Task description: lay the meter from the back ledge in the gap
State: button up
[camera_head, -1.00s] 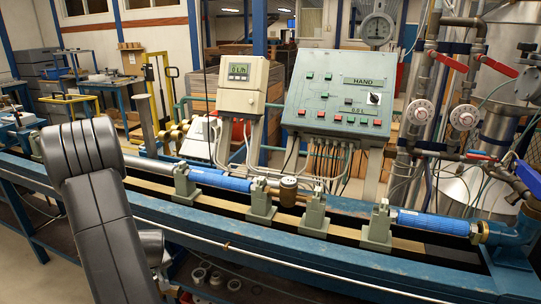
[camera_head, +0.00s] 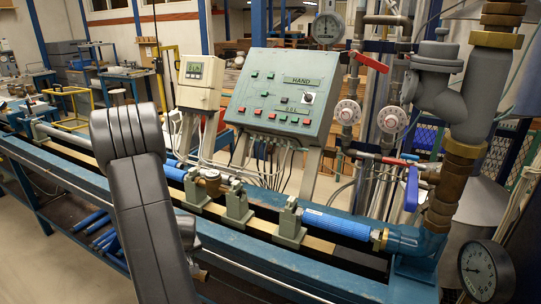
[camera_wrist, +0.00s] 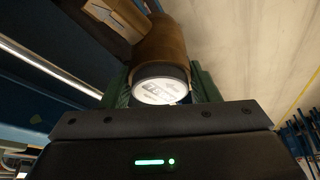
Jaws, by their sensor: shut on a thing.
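A meter with a brown, brass-like body (camera_wrist: 163,45) and a round white dial with a dark rim is held in my gripper (camera_wrist: 163,88). The green fingers of my gripper close on it from both sides in the wrist view. In the head view, my own arm hides most of the gripper. On the bench, an open gap shows between a middle green stand (camera_head: 237,206) and a right green stand (camera_head: 289,226). A blue pipe (camera_head: 336,225) runs right from the right stand. Another brass meter (camera_head: 209,182) sits in the line left of the middle stand.
The blue bench rail (camera_head: 275,267) runs along the front. A green control panel (camera_head: 281,95) and a display box (camera_head: 199,80) stand behind the line. A thick grey and brass pipe (camera_head: 463,150) and a gauge (camera_head: 487,271) stand at the right.

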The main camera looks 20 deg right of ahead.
jog(key=r+p, duration=0.1)
jog(key=d+r+p, duration=0.1)
jog(key=r, duration=0.1)
jog(key=r+p, duration=0.1)
jog(key=shift+s+d+r, duration=0.25)
jog(key=shift+s+r, duration=0.1)
jog(key=shift+r, duration=0.05)
jog(key=shift+r+p, duration=0.35)
jog(key=shift+p, duration=0.15)
jog(key=shift+r, duration=0.35)
jog(key=s+d+r, duration=0.4)
jog(key=d+r, duration=0.3)
jog(key=d, duration=0.2)
jog(key=s+d+r+m, duration=0.1)
jog(key=s+d+r, duration=0.3)
jog(key=d+r, duration=0.4)
jog(key=s+d+r+m, duration=0.1)
jog(key=s+d+r, duration=0.3)
jog(key=d+r, duration=0.3)
jog(key=d, duration=0.3)
jog(key=shift+r+h, duration=0.35)
jog(key=shift+h, duration=0.05)
